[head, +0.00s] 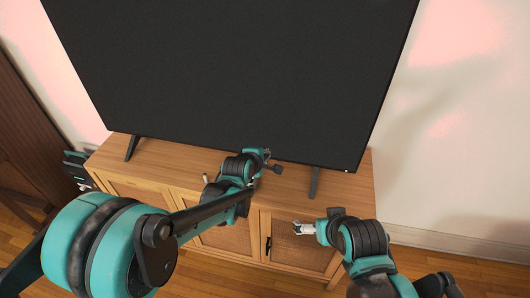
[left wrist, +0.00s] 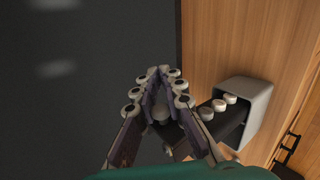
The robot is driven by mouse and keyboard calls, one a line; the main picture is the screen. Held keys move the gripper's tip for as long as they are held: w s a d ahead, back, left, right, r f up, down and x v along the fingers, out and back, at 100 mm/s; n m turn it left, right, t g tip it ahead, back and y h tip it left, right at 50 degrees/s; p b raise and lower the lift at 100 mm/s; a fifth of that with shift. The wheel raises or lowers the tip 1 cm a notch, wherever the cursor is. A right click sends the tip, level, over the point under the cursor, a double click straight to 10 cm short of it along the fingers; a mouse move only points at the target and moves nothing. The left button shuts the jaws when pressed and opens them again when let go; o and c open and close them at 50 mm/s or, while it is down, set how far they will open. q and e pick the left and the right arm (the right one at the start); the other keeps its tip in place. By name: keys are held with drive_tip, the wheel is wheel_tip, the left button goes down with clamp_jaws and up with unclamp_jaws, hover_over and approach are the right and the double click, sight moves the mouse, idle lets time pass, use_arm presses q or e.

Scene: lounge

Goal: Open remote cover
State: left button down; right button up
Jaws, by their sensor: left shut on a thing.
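My left gripper (head: 266,158) is above the top of the wooden cabinet, in front of the TV screen. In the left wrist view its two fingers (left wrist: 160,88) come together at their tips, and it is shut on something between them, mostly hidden. A dark strip with pale round knobs (left wrist: 218,106) and a grey box-like housing (left wrist: 252,98) lie just right of the fingers. They look like parts of the remote, but I cannot tell cover from body. A small dark piece (head: 277,168) shows beside the gripper in the head view. My right gripper (head: 303,228) is before the cabinet doors; its opening is unclear.
The large TV (head: 245,70) stands on the cabinet (head: 345,183), its two dark feet (head: 314,183) on the top. The screen is close behind my left gripper. Cabinet doors with dark handles (head: 268,245) face me. Bare wall (head: 450,130) is at the right.

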use_arm(q)
drive_tip(key=shift+w+a+f+m+t+y+b, duration=0.15)
drive_tip(key=shift+f+m+t+y+b, duration=0.15)
drive_tip(key=shift+f+m+y+b, duration=0.5)
drive_tip(key=shift+s+a+f+m+t+y+b, duration=0.15)
drive_tip(key=shift+f+m+t+y, duration=0.15)
drive_tip(key=shift+m+y, duration=0.5)
drive_tip(key=shift+w+y, duration=0.1)
drive_tip(key=shift+y, duration=0.2)
drive_tip(key=c, duration=1.6)
unclamp_jaws()
drive_tip(key=shift+c, duration=0.2)
drive_tip(key=v, duration=1.2)
drive_tip(key=shift+a, duration=0.1)
